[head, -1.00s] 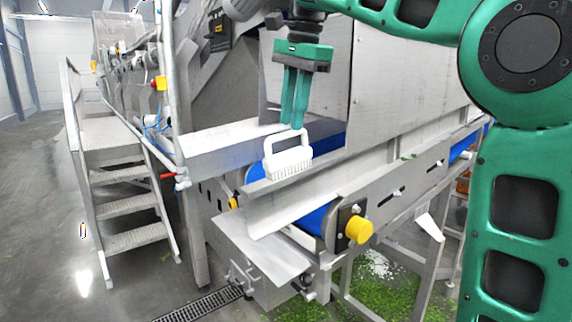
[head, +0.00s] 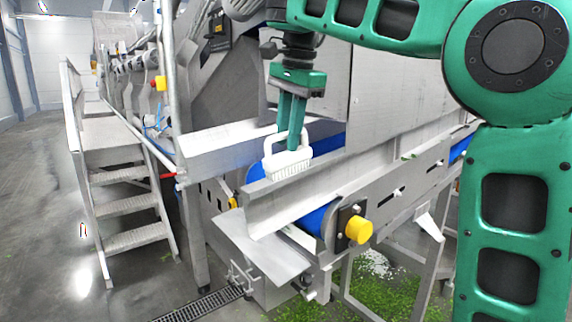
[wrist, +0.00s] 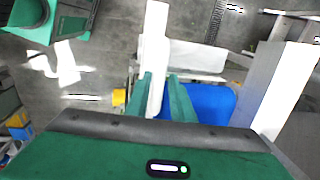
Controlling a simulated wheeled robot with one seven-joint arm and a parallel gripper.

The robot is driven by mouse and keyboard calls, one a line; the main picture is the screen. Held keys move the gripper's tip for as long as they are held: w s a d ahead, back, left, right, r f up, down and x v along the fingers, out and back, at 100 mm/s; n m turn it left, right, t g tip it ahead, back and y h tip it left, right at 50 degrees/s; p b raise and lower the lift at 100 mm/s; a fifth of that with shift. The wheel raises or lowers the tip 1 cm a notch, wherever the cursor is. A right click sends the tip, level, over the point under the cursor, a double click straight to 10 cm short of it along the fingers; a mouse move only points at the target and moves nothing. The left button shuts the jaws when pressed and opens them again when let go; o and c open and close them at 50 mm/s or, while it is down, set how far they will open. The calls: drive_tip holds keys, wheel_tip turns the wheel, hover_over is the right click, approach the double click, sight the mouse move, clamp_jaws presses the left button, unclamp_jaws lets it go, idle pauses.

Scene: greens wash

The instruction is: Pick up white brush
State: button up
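In the wrist view the brush (wrist: 156,45) shows as a white strip running between the fingertips of my gripper (wrist: 160,82). The fingers are apart, one on each side of the handle, and I see no clear squeeze on it. The fingers hide part of the handle.
A metal side rail (head: 290,205) runs along the blue belt (head: 317,217). A yellow knob (head: 359,229) sticks out at the belt's near end. A metal panel (head: 400,95) rises behind and to the right. Steps (head: 130,205) stand on the left.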

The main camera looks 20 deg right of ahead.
clamp_jaws()
drive_tip(key=shift+a+r, duration=0.1)
drive_tip(key=shift+r, duration=0.2)
idle(0.3)
drive_tip(key=shift+r, duration=1.6)
drive_tip(key=s+a+r, duration=0.3)
drive_tip(key=a+r, duration=0.4)
drive_tip(key=a, duration=0.3)
drive_tip(key=shift+s+a, duration=0.35)
drive_tip(key=shift+a, duration=0.05)
